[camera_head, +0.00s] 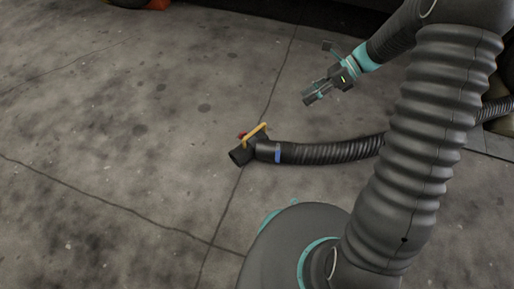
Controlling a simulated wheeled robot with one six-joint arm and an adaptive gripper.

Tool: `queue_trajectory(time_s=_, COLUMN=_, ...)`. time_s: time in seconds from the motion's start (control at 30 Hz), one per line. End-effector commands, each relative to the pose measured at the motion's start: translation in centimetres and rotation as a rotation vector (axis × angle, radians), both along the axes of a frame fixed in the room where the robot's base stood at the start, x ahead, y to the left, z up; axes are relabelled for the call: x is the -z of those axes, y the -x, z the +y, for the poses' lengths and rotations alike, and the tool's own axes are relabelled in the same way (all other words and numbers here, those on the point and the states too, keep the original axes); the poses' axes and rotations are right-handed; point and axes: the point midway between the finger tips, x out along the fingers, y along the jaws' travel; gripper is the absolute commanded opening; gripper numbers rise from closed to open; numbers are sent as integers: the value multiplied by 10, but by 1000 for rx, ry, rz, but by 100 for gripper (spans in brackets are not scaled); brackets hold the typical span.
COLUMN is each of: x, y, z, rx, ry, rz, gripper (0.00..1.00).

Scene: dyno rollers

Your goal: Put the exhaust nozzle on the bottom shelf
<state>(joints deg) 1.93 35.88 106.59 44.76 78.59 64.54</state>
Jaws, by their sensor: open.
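The exhaust nozzle (242,155) lies on the concrete floor near the middle of the head view. It is a black angled end piece with a yellow handle (256,132), a small red part and a blue band. A black corrugated hose runs from it to the right and passes behind my arm. My gripper (309,99) is in the air above and to the right of the nozzle, apart from it, open and empty. No shelf shows in this view.
The ribbed hose (335,152) lies on the floor. The concrete floor (110,120) to the left is clear. An orange object (157,4) and a dark shape are at the top edge.

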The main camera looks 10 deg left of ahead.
Motion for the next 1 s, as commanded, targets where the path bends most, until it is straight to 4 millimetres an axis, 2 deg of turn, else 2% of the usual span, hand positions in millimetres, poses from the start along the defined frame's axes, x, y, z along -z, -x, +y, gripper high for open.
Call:
queue_trajectory(time_s=0.03, x=21, y=-5, z=4, rx=36, ry=-11, rz=70, gripper=45)
queue_trajectory(time_s=0.33, x=120, y=-29, z=25, rx=257, ry=-69, rz=487, gripper=45)
queue_trajectory(time_s=0.6, x=216, y=-33, z=39, rx=422, ry=-111, rz=863, gripper=45)
queue_trajectory(time_s=0.7, x=244, y=-31, z=42, rx=465, ry=-123, rz=974, gripper=45)
queue_trajectory(time_s=0.83, x=267, y=-29, z=45, rx=501, ry=-134, rz=1068, gripper=45)
queue_trajectory(time_s=1.0, x=278, y=-26, z=48, rx=518, ry=-138, rz=1119, gripper=45)
